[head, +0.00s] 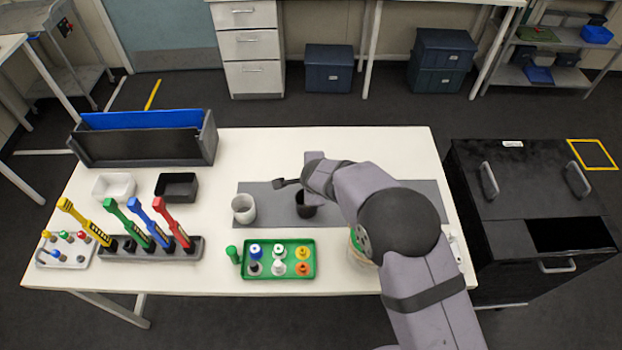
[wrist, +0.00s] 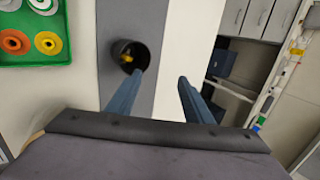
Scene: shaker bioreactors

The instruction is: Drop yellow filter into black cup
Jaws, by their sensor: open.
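The black cup (head: 306,211) stands upright on the grey mat, partly behind my arm in the head view. In the wrist view I look down into the black cup (wrist: 120,44), and a small yellow filter (wrist: 126,58) lies inside it. My gripper (wrist: 159,75) is open, with nothing between its fingers. One fingertip appears beside the cup's rim in the wrist view; I cannot tell whether they touch. In the head view my gripper (head: 280,183) is on the left of my wrist, near the cup.
A white cup (head: 243,209) stands left on the grey mat (head: 375,196). Racks of coloured tools, two small bins and a black box with a blue panel fill the left.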

